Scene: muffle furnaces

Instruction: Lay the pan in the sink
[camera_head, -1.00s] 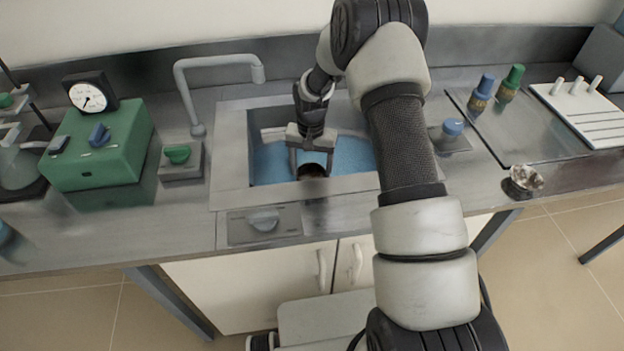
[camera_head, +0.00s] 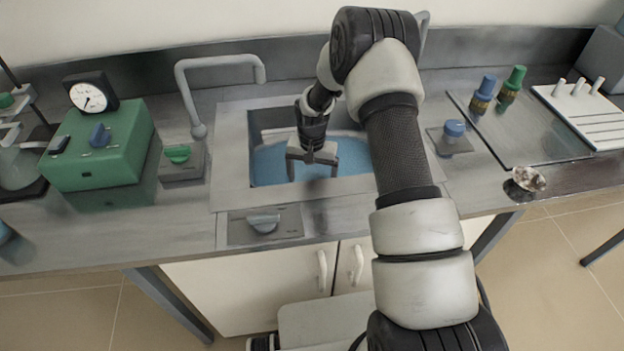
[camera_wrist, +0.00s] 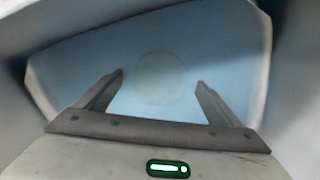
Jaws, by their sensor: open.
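The sink (camera_head: 232,160) is a rectangular basin set into the grey counter. A blue surface (camera_head: 352,158) fills its lower part, and in the wrist view it shows as a wide blue area (camera_wrist: 225,55) with a pale edge and a faint round mark. I cannot tell whether this blue is the sink's floor, water or the pan. No pan can be clearly made out. My gripper (camera_head: 312,172) points down over the sink opening. In the wrist view its two fingers (camera_wrist: 159,80) are spread apart with nothing between them.
A curved faucet (camera_head: 190,95) stands behind and left of the sink. A green box with a gauge (camera_head: 98,145) is further left. Blue (camera_head: 455,130) and green-capped items (camera_head: 511,85) and a slotted white rack (camera_head: 590,115) are at the right. A small shiny object (camera_head: 528,179) sits near the front edge.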

